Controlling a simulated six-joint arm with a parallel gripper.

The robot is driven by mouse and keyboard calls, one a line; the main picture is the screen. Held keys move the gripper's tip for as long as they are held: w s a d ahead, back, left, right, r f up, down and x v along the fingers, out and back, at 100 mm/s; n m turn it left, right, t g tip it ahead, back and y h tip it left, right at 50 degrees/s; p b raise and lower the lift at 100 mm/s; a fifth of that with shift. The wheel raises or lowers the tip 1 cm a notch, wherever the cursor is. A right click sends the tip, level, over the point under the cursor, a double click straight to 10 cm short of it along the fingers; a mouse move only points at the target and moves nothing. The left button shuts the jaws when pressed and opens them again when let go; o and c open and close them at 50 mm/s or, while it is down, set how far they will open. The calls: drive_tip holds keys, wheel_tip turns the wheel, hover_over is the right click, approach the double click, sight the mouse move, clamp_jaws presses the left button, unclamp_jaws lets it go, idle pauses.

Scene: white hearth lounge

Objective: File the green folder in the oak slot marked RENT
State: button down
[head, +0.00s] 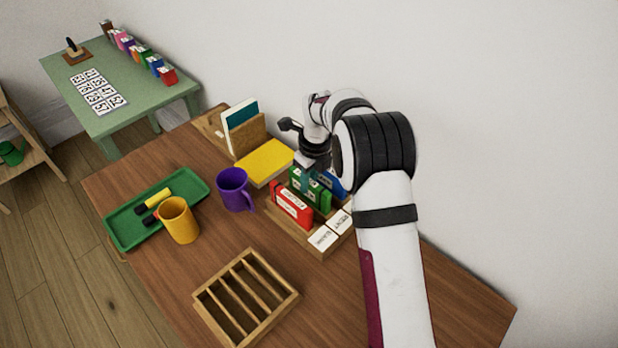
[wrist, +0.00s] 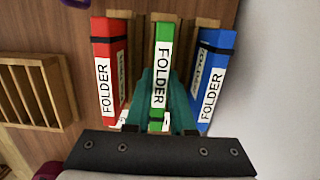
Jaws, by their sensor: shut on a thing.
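The green folder (head: 324,198) stands upright in the oak slotted rack (head: 318,251), between the red folder (head: 292,207) and the blue folder (head: 335,183). In the wrist view the green folder (wrist: 162,55) has a white FOLDER label on its spine. My gripper (head: 306,172) is over it, with its teal fingers (wrist: 162,88) closed on both sides of the spine. White cards (head: 322,237) lie at the rack's front; their writing is too small to read, so I cannot tell which slot is marked RENT. The folder's lower part is hidden.
An empty slotted wooden tray (head: 206,305) lies nearer the table's front. A purple mug (head: 233,188), a yellow mug (head: 179,222), a green tray (head: 120,231) with markers and a yellow book (head: 264,162) stand left of the rack. The wall is close on the right.

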drive_tip(key=c, duration=0.7)
unclamp_jaws()
